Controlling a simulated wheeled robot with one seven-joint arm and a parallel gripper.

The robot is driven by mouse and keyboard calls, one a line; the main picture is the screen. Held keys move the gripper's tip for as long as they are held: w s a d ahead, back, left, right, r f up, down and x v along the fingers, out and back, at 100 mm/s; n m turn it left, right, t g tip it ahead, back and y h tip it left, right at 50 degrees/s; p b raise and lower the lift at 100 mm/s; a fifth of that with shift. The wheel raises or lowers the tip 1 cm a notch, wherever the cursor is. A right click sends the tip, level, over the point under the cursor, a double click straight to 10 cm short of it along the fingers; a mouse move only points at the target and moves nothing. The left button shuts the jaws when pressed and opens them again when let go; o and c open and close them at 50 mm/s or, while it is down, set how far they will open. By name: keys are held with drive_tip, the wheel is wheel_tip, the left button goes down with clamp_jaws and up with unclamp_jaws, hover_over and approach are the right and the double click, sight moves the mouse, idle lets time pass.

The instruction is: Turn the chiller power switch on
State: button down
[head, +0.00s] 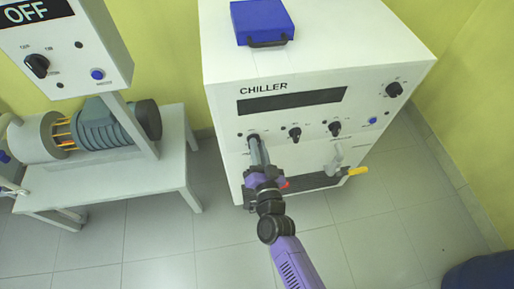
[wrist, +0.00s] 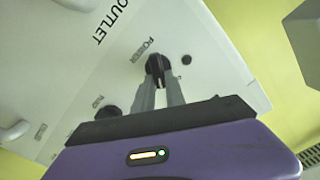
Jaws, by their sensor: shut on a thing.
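The white chiller (head: 290,75) stands in the middle of the head view, with a dark blank display strip on its front. Its row of black knobs lies under the strip. My gripper (head: 254,139) reaches the leftmost knob in that row. In the wrist view, my gripper (wrist: 158,82) is shut on the black power switch (wrist: 155,65), a rotary knob with the word POWER beside it. The fingers hold the knob on its two sides. In the head view the gripper mostly hides this knob.
A blue case (head: 262,20) lies on top of the chiller. A pipe with a yellow handle (head: 357,171) sticks out at the lower right front. To the left, a motor (head: 105,125) stands on a white table (head: 165,165) below a control box (head: 65,50) reading OFF. The floor in front is clear.

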drive_tip(key=m, duration=0.1)
drive_tip(key=m+b, duration=0.1)
drive_tip(key=m, duration=0.3)
drive_tip(key=shift+d+f+b, duration=0.2)
drive_tip(key=shift+f+b, duration=0.1)
drive_tip(key=shift+b, duration=0.05)
drive_tip(key=shift+m, duration=0.3)
drive_tip(key=c, duration=1.4)
unclamp_jaws()
drive_tip(key=v, duration=0.7)
drive_tip(key=shift+s+d+r, duration=0.1)
drive_tip(key=shift+s+d, duration=0.05)
drive_tip(key=shift+s, duration=0.25)
